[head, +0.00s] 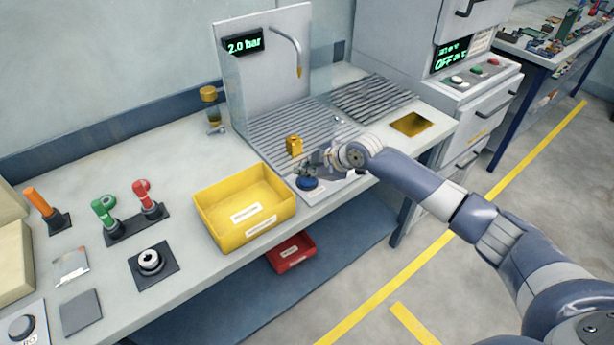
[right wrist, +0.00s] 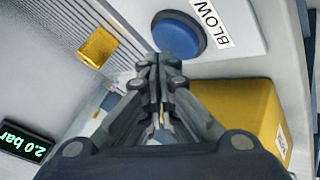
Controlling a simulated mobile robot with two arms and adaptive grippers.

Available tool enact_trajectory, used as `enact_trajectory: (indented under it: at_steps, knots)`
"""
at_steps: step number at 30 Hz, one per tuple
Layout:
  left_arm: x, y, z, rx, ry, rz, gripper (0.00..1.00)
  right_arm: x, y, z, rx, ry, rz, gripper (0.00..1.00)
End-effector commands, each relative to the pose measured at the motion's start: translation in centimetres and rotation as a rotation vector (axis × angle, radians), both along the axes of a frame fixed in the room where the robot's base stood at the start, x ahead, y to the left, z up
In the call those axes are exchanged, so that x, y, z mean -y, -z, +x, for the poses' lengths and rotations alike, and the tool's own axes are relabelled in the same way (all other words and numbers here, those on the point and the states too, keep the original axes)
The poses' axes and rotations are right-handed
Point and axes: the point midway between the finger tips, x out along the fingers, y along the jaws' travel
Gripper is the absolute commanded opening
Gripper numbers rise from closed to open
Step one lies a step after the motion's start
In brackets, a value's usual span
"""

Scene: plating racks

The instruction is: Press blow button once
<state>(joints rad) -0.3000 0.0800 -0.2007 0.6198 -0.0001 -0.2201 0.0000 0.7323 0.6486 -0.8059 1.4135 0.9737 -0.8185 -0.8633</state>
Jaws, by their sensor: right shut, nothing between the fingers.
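The blow button (head: 307,183) is a round blue button on the grey front panel of the blow station, in front of the slatted grate. In the right wrist view the blue button (right wrist: 179,35) sits just beyond my fingertips, beside a white label reading BLOW (right wrist: 209,22). My right gripper (head: 316,170) is shut and empty, close to the button in the head view. In the right wrist view the shut fingertips (right wrist: 159,62) appear just short of the button; I cannot tell whether they touch it. My left gripper is not in view.
A small golden block (head: 294,146) stands on the grate (head: 270,128), behind my gripper. A yellow bin (head: 225,230) stands left of the button. The nozzle (head: 297,62) and a 2.0 bar display (head: 244,45) are on the upright panel behind.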

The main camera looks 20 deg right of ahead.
Motion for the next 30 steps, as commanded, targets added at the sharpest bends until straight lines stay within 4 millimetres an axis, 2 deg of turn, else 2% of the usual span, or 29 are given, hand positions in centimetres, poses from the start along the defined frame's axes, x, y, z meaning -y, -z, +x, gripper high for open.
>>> enact_trajectory:
  at_steps: [11,25,30]
  knots:
    - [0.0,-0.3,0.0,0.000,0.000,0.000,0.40,0.0,-0.4,0.0,0.001,0.000,0.001,0.00]
    - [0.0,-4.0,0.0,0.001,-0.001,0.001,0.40,0.0,-4.8,0.1,0.003,-0.001,0.001,0.00]
    - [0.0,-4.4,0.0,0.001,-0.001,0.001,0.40,0.0,-5.3,0.0,0.002,0.001,0.001,0.00]
